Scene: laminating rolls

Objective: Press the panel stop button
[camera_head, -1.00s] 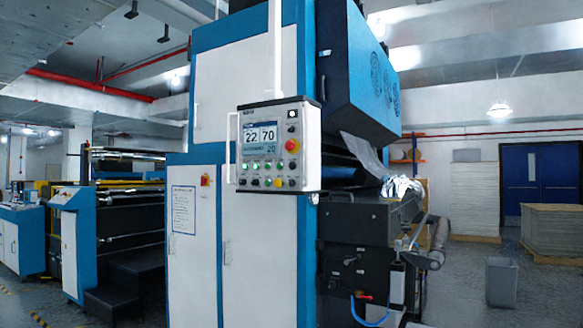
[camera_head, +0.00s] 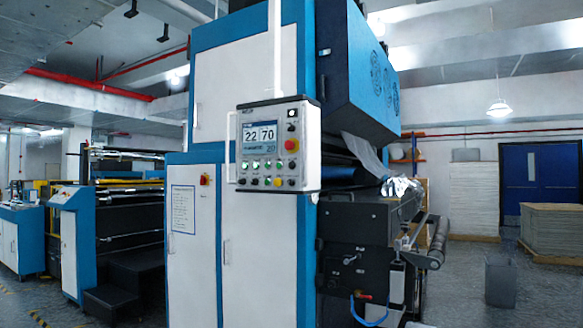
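The control panel (camera_head: 232,146) is a light grey box with a dark top edge, mounted on the front of the tall blue and white machine. Its screen (camera_head: 260,138) shows 22 and 70. Below the screen are a row of lit green buttons (camera_head: 256,165) and a lower row with a yellow button (camera_head: 278,182). The button labels are too small to read. Neither of my grippers is in view.
The tall machine (camera_head: 258,250) fills the middle. Its dark roller unit (camera_head: 360,222) juts out at the right, with shiny film (camera_head: 402,188) on top. A grey bin (camera_head: 501,282) and stacked boards (camera_head: 552,232) stand at the right. Dark steps (camera_head: 112,303) stand at the left. Nothing visibly covers the panel.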

